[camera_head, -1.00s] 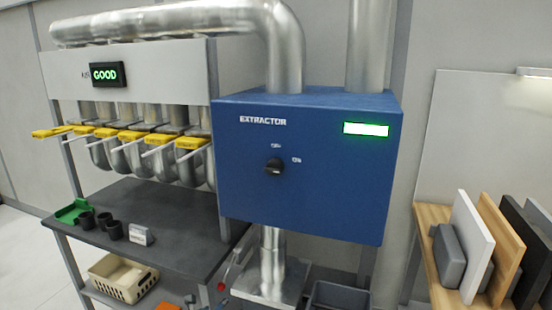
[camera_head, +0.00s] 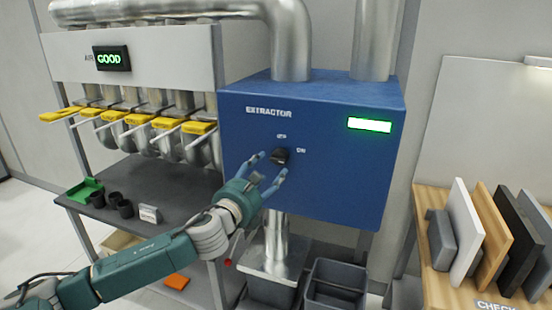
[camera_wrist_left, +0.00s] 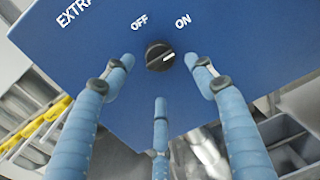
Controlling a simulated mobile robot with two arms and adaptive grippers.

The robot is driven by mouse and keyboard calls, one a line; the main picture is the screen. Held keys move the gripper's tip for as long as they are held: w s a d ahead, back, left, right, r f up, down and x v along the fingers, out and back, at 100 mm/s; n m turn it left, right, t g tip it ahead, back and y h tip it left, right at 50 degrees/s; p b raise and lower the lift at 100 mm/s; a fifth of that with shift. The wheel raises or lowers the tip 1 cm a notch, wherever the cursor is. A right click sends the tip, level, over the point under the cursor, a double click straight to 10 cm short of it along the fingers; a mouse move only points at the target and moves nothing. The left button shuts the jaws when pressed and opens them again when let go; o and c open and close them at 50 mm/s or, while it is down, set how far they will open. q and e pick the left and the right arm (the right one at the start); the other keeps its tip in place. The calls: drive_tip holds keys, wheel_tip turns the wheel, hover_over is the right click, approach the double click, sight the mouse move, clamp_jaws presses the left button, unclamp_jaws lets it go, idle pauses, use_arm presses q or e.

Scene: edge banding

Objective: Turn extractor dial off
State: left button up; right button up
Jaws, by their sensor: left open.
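The black extractor dial (camera_head: 279,156) is on the front of the blue extractor box (camera_head: 340,180). In the left wrist view the dial (camera_wrist_left: 159,56) shows a white mark pointing right and slightly up, toward the ON label (camera_wrist_left: 183,21); the OFF label (camera_wrist_left: 140,22) is above left of it. My left gripper (camera_head: 268,168) is open in front of the dial, its blue fingers spread on either side of it. In the left wrist view the left gripper (camera_wrist_left: 160,75) shows three fingers around the dial, none clearly touching it. My right gripper is not in view.
A lit green display (camera_head: 369,124) is at the box's upper right. Yellow-handled gates (camera_head: 165,123) and an AIR sign (camera_head: 110,58) reading GOOD are left. A dark table (camera_head: 150,190) is below them. Boards (camera_head: 490,235) stand at the right.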

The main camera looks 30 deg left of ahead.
sight(276, 163)
use_arm(q)
drive_tip(key=w, duration=0.2)
drive_tip(key=w+p, duration=0.1)
drive_tip(key=w, duration=0.3)
drive_tip(key=shift+w+a+p, duration=0.1)
drive_tip(key=shift+a+p, duration=0.3)
drive_tip(key=c, duration=1.1)
